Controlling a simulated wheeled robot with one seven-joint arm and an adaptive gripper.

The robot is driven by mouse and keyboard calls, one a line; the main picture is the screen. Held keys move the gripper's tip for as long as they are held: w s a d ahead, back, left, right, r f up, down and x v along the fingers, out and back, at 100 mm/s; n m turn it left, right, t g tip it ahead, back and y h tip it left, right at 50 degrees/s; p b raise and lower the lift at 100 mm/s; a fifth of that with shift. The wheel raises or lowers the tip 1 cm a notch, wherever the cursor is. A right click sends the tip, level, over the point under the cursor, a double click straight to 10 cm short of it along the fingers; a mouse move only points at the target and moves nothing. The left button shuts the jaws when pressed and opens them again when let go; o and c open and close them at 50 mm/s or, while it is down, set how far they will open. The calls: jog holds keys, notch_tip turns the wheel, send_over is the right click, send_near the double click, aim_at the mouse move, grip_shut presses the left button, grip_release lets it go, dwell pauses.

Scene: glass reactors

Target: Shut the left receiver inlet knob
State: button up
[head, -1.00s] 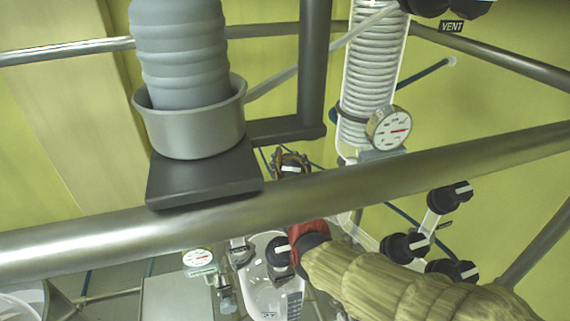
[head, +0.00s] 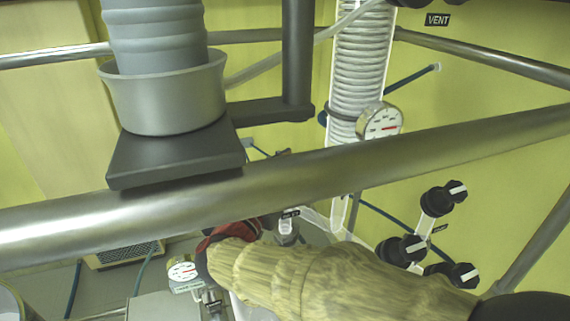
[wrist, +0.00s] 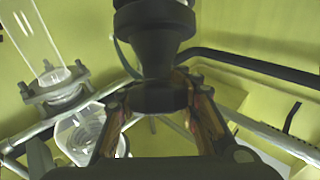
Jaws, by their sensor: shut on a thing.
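My gripper (wrist: 156,98) has its two fingers closed on either side of a black round knob (wrist: 155,45) in the wrist view. The knob fills the upper middle, between and beyond the fingertips; its pointer mark does not show, so I cannot tell its setting. No label shows on it, so I cannot confirm that it is the left receiver inlet knob. In the head view, my gripper (head: 232,233) is a dark red and black shape at the end of my tan-sleeved arm. The sleeve hides the fingertips and most of the glassware there.
A steel rail (head: 300,185) crosses in front of my arm. Several black knobs with white pointers (head: 437,200) stand to the right. A gauge (head: 380,122) sits by the coiled condenser (head: 362,60); another gauge (head: 182,271) is left of my gripper. The wrist view shows a glass flange (wrist: 55,90).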

jog(key=shift+s+d+m+g+h, duration=0.1)
jog(key=shift+d+m+g+h, duration=0.05)
jog(key=shift+m+g+h, duration=0.4)
jog(key=shift+c, duration=0.2)
jog(key=o, duration=1.4)
jog(key=shift+c, duration=0.2)
jog(key=shift+o, duration=0.2)
notch_tip(320, 180, up, 10)
jog(key=shift+o, duration=0.3)
